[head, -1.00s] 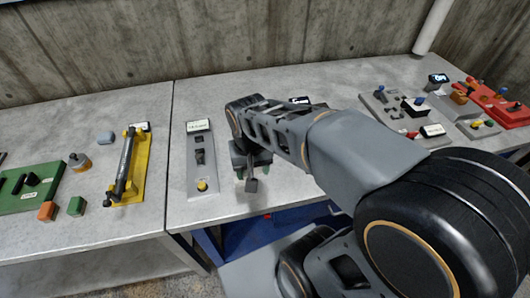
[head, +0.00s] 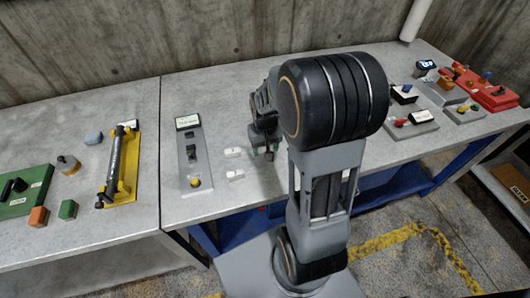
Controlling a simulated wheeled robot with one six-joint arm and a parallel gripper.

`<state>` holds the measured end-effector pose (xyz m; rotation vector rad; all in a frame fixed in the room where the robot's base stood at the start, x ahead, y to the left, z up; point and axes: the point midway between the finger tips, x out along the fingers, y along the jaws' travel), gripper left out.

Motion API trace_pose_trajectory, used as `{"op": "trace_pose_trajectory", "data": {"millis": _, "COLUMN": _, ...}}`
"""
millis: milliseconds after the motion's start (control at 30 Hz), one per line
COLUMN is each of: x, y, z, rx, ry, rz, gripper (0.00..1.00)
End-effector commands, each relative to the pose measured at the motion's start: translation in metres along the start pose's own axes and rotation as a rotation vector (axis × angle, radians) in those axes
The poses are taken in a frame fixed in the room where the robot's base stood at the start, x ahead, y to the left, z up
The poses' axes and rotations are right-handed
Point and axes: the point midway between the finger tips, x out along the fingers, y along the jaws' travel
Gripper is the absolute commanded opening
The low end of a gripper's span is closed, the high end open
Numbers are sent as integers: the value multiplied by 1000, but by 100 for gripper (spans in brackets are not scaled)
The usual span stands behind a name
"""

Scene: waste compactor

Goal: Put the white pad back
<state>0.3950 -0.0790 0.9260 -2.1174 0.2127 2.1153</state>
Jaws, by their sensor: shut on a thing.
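Two small white pieces lie on the grey table right of the grey switch panel: an upper one (head: 233,152) and a lower one (head: 236,174). Each looks like a pad or small block, and I cannot tell which is the task's pad.
The grey panel (head: 190,163) has a dark switch and a yellow button. Left are a yellow fixture (head: 131,165), a green board (head: 22,196) and loose blocks. Right are a grey board (head: 412,126) and a red fixture (head: 490,93). My arm hides the middle table.

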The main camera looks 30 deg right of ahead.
Motion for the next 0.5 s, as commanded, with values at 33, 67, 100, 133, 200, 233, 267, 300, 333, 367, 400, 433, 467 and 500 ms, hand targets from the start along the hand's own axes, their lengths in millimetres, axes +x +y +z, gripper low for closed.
{"op": "trace_pose_trajectory", "data": {"millis": 33, "x": 4, "y": 2, "z": -2, "rx": 1, "ry": -3, "rz": 0, "gripper": 30}}
{"op": "trace_pose_trajectory", "data": {"millis": 67, "x": 7, "y": 4, "z": -4, "rx": 1, "ry": -4, "rz": 0, "gripper": 30}}
{"op": "trace_pose_trajectory", "data": {"millis": 100, "x": 14, "y": 3, "z": -3, "rx": -1, "ry": -4, "rz": 0, "gripper": 30}}
{"op": "trace_pose_trajectory", "data": {"millis": 133, "x": 18, "y": 3, "z": -3, "rx": -1, "ry": -6, "rz": 0, "gripper": 30}}
{"op": "trace_pose_trajectory", "data": {"millis": 200, "x": 26, "y": 3, "z": -3, "rx": -1, "ry": -4, "rz": 0, "gripper": 30}}
{"op": "trace_pose_trajectory", "data": {"millis": 233, "x": 29, "y": 3, "z": -3, "rx": -1, "ry": -4, "rz": 0, "gripper": 30}}
{"op": "trace_pose_trajectory", "data": {"millis": 267, "x": 32, "y": 3, "z": -3, "rx": -1, "ry": -3, "rz": 0, "gripper": 30}}
{"op": "trace_pose_trajectory", "data": {"millis": 300, "x": 34, "y": 3, "z": -3, "rx": -1, "ry": -2, "rz": 0, "gripper": 30}}
{"op": "trace_pose_trajectory", "data": {"millis": 333, "x": 35, "y": 3, "z": -3, "rx": -1, "ry": -1, "rz": 0, "gripper": 30}}
{"op": "trace_pose_trajectory", "data": {"millis": 367, "x": 36, "y": 3, "z": -3, "rx": -1, "ry": -1, "rz": 0, "gripper": 30}}
{"op": "trace_pose_trajectory", "data": {"millis": 400, "x": 36, "y": 3, "z": -3, "rx": -1, "ry": -1, "rz": 0, "gripper": 30}}
{"op": "trace_pose_trajectory", "data": {"millis": 433, "x": 36, "y": 3, "z": -3, "rx": -1, "ry": -1, "rz": 0, "gripper": 30}}
{"op": "trace_pose_trajectory", "data": {"millis": 467, "x": 36, "y": 3, "z": -3, "rx": -1, "ry": 0, "rz": 0, "gripper": 30}}
{"op": "trace_pose_trajectory", "data": {"millis": 500, "x": 36, "y": 3, "z": -3, "rx": 0, "ry": 0, "rz": 0, "gripper": 30}}
